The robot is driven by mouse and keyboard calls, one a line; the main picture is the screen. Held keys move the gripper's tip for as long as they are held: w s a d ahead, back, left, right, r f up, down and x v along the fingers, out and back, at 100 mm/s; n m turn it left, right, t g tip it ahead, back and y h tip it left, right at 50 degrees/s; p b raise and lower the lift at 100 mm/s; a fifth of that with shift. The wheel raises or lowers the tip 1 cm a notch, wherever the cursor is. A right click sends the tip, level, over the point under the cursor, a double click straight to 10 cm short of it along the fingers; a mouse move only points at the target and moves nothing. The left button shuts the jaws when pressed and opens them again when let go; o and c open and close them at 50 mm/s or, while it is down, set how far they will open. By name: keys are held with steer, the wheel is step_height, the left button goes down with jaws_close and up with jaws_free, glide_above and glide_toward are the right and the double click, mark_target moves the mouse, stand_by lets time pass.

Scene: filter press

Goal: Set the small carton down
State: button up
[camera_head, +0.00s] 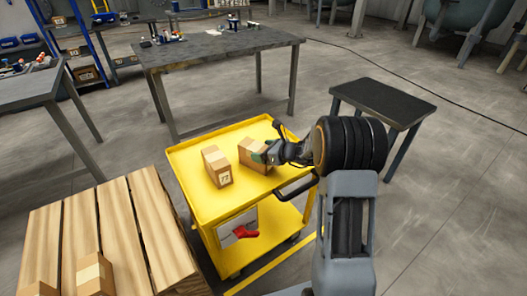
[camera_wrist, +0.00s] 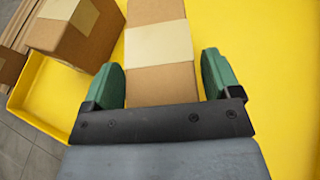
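The small carton (camera_head: 253,155) is a brown box with a paler tape band, over the upper tray of the yellow cart (camera_head: 208,203). My gripper (camera_head: 270,153) reaches it from the right.
A wooden pallet (camera_head: 140,225) with cartons (camera_head: 95,275) lies left of the cart. A grey table (camera_head: 215,45) stands behind, and a small dark-topped table (camera_head: 382,102) at the right. The tray's front left and back right parts are bare.

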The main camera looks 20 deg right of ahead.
steer(key=shift+o, duration=0.6)
steer(key=shift+r, duration=0.1)
steer(key=shift+s+d+r, duration=0.1)
steer(key=shift+r, duration=0.05)
steer(key=p+v, duration=0.3)
steer(key=v, duration=0.8)
steer(key=s+a+r+n+g, duration=0.2)
steer(key=s+a+n+g, duration=0.4)
steer(key=s+a+n, duration=0.55)
steer(key=s+d+r+n+g+h, duration=0.1)
steer(key=s+n+h, duration=0.7)
steer(key=n, duration=0.8)
steer(key=shift+s+d+r+h, duration=0.4)
steer(key=shift+s+d+r, duration=0.4)
steer(key=shift+d, duration=0.45)
